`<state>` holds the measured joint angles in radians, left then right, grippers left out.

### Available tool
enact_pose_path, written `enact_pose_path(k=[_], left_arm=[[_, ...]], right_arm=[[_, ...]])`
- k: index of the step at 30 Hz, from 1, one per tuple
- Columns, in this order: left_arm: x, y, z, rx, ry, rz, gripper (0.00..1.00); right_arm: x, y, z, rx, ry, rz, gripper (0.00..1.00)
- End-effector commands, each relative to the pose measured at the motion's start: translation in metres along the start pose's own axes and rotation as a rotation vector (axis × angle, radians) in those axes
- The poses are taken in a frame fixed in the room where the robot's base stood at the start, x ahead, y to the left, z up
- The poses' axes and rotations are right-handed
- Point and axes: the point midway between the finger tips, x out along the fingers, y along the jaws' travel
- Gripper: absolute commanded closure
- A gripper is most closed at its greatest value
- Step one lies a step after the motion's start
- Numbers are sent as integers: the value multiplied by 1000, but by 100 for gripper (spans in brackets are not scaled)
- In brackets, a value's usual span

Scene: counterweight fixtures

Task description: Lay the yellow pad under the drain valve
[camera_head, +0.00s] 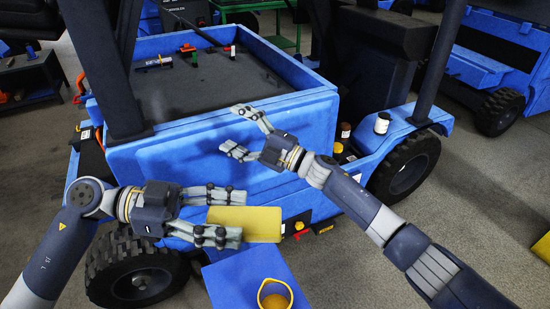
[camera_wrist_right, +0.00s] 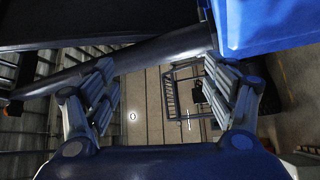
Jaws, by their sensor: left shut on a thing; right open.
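The yellow pad (camera_head: 262,224) is held by my left gripper (camera_head: 238,217), its fingers shut on the left part of the pad in front of the blue vehicle's side. A small yellow-and-red fitting (camera_head: 299,226) low on the vehicle, just right of the pad, may be the drain valve; it is too small to be sure. My right gripper (camera_head: 230,128) is open and empty above the left one, in front of the blue side panel. Its spread fingers (camera_wrist_right: 165,100) show in the right wrist view with nothing between them.
A yellow cup (camera_head: 275,296) stands on a blue surface (camera_head: 225,272) below the pad. The blue vehicle (camera_head: 200,150) fills the middle, with wheels (camera_head: 405,168) at both sides. A white jar (camera_head: 382,122) stands at right. Grey floor (camera_head: 480,190) is free at the right.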

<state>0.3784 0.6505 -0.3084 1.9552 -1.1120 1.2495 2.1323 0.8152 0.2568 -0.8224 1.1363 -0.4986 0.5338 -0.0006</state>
Motion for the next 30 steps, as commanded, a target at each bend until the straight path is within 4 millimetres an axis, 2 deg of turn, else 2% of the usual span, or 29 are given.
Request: enact_pose_path(k=[1, 6, 11, 15, 18, 22, 26, 30], left_arm=[[0, 0, 0, 0, 0, 0, 63], [0, 0, 0, 0, 0, 0, 63], [0, 0, 0, 0, 0, 0, 63], [0, 0, 0, 0, 0, 0, 63], [0, 0, 0, 0, 0, 0, 63], [0, 0, 0, 0, 0, 0, 63], [0, 0, 0, 0, 0, 0, 63], [0, 0, 0, 0, 0, 0, 63]], right_arm=[[13, 19, -23, -67, 77, -7, 22], [39, 63, -110, -302, 360, -59, 22], [40, 80, -185, -530, 616, -144, 22], [26, 82, -237, -724, 827, -245, 22], [9, 78, -263, -857, 968, -335, 22], [-18, 71, -284, -1023, 1137, -472, 22], [-50, 67, -290, -1177, 1287, -636, 22], [-87, 69, -283, -1324, 1426, -842, 22]])
